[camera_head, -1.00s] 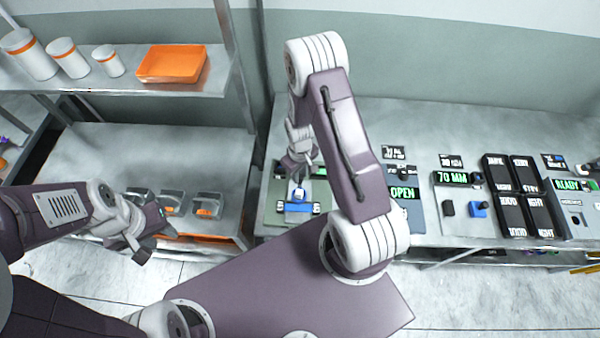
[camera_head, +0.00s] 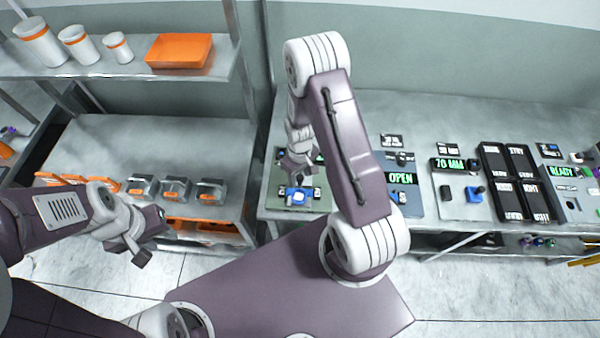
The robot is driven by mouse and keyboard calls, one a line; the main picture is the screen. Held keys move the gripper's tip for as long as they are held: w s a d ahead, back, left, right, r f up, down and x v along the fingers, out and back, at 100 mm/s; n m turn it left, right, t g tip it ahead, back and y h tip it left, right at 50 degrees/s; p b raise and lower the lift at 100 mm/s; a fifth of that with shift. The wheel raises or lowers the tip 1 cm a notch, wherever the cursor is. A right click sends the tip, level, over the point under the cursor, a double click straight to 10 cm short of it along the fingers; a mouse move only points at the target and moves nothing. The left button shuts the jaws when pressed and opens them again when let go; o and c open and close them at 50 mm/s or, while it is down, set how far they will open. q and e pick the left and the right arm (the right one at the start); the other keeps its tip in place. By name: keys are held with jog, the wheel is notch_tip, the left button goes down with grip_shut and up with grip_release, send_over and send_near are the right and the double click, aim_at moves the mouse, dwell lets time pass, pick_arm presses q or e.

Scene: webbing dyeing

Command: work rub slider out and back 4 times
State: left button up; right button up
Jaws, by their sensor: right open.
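A blue slider block (camera_head: 297,195) sits on a grey-green rig plate (camera_head: 272,196) at the left end of the right-hand bench, with small white-marked blocks on either side of it. My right gripper (camera_head: 297,174) points down just above the blue block, open. The picture is too small to tell whether its fingertips touch the block. My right forearm stands in front of part of the rig's right side. My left gripper (camera_head: 148,240) hangs over the floor in front of the left bench, away from the rig, its fingers apart and empty.
Right of the rig are a panel reading OPEN (camera_head: 401,179), a 70 MM unit (camera_head: 447,164), black label trays (camera_head: 515,182) and a READY panel (camera_head: 553,178). Grey and orange holders (camera_head: 175,188) line the left bench. An orange tray (camera_head: 180,50) and white jars sit on the shelf above.

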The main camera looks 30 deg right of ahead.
notch_tip(320, 180, up, 9)
jog(key=b, duration=0.1)
jog(key=shift+b, duration=0.4)
jog(key=shift+s+f, duration=0.1)
jog(key=shift+a, duration=0.1)
